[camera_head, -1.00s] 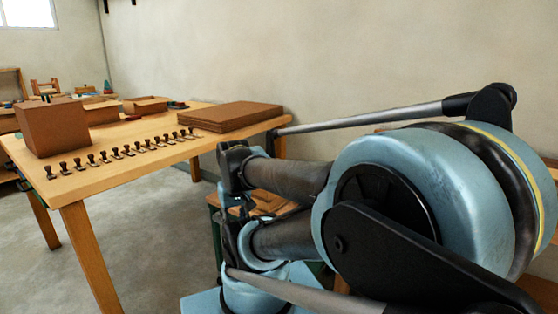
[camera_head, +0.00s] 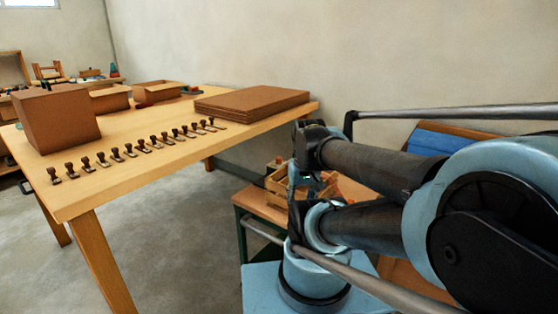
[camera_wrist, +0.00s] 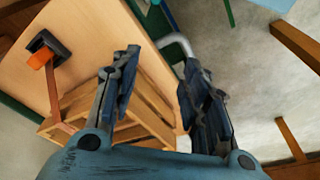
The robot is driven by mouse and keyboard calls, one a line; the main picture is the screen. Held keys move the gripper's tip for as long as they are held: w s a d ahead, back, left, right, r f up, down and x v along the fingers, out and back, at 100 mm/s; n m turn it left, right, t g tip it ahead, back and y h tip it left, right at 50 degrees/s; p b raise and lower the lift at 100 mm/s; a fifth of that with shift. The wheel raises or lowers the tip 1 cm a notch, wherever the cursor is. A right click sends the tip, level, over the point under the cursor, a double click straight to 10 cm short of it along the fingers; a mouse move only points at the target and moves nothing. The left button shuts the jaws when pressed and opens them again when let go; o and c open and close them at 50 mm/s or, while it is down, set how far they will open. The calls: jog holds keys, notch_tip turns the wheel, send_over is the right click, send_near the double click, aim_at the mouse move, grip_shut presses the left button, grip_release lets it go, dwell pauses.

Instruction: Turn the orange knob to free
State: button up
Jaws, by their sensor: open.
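The orange knob (camera_wrist: 41,59) shows in the wrist view at the upper left, beside a dark bracket-like piece (camera_wrist: 50,43) on a light wooden top. My gripper (camera_wrist: 160,60) is open and empty in the wrist view, its two dark fingers well apart. The knob lies to the left of the fingers, apart from them. A slatted wooden crate (camera_wrist: 140,115) shows behind and below the left finger. In the head view my arm covers part of this area, and I cannot make out the knob surely there.
In the head view the crate (camera_head: 276,183) stands on a small green-legged bench (camera_head: 262,207) beside my arm. A long wooden table (camera_head: 85,192) at the left bears a row of several dark stamp-like pieces, a brown box (camera_head: 55,120) and flat brown sheets (camera_head: 250,101). Grey floor is open between.

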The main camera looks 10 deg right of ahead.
jog(key=w+r+m+g, duration=0.1)
jog(key=w+r+m, duration=0.55)
jog(key=w, duration=0.35)
jog(key=w+r+m, duration=0.5)
jog(key=w+r, duration=0.2)
jog(key=w, duration=0.3)
jog(key=m+g, duration=0.1)
jog(key=m, duration=1.1)
send_over(279, 160)
jog(key=w, duration=0.2)
notch_tip(279, 160, down, 4)
notch_tip(279, 160, down, 17)
jog(key=shift+s+d+r, duration=0.15)
jog(key=shift+r, duration=0.05)
jog(key=shift+c, duration=0.6)
jog(key=c, duration=0.9)
